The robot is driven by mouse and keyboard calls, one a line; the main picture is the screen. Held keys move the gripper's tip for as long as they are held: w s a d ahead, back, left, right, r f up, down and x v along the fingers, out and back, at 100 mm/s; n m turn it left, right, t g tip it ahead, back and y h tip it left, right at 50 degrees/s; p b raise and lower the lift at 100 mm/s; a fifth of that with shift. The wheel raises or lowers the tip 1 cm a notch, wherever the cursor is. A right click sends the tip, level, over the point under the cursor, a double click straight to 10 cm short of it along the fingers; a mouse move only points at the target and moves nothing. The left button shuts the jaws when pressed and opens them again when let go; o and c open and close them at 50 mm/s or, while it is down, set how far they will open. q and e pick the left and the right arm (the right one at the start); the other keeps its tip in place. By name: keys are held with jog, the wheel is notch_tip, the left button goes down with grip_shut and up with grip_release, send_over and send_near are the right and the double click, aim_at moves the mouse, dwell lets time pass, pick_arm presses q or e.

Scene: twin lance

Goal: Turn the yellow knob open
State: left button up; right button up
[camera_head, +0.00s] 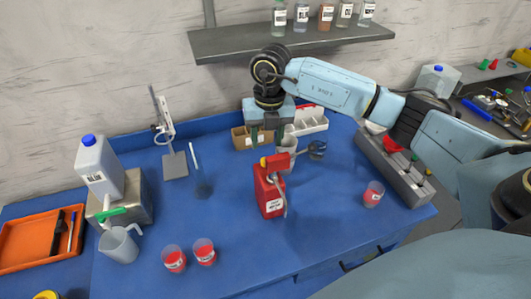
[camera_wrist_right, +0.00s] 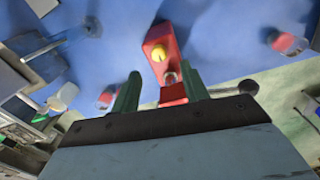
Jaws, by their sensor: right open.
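A red canister (camera_head: 269,196) with a white label stands on the blue table near the middle in the head view. A small yellow knob (camera_head: 263,162) sits on its red top part; it also shows clearly in the right wrist view (camera_wrist_right: 156,53). My right gripper (camera_head: 267,138) points down from above, behind the canister. Its two green fingers are spread and empty. In the wrist view, the fingertips (camera_wrist_right: 160,86) lie below the knob in the picture, with part of the red canister between them. I see no contact with the knob. My left gripper is not in view.
A white jug (camera_head: 98,165) with a green tap stands on a metal block at left, above a pitcher (camera_head: 119,244). Cups of red liquid (camera_head: 174,258) stand at front left, another (camera_head: 373,194) at right. A grey rack (camera_head: 393,170) lines the right edge.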

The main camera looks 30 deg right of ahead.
notch_tip(320, 180, down, 6)
jog(key=shift+w+a+f, duration=0.1)
jog(key=shift+a, duration=0.05)
jog(key=shift+c, duration=0.4)
grip_shut()
